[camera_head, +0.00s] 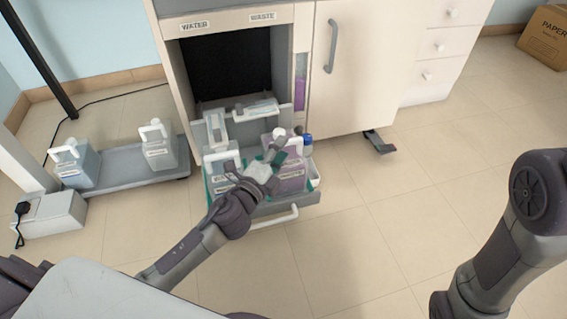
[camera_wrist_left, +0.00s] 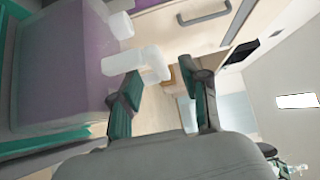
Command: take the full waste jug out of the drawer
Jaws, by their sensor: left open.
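The waste jug (camera_head: 292,181), translucent with purple liquid, stands in the right part of the open drawer (camera_head: 262,208) under the WASTE label. The left gripper (camera_wrist_left: 165,98) is open; one finger is close to the handle, and contact cannot be told. My right arm shows at the right, its gripper out of frame.
A clear jug (camera_head: 217,160) stands left of the waste jug in the drawer, and a blue cap (camera_head: 308,140) shows at the right. The floor in front is clear.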

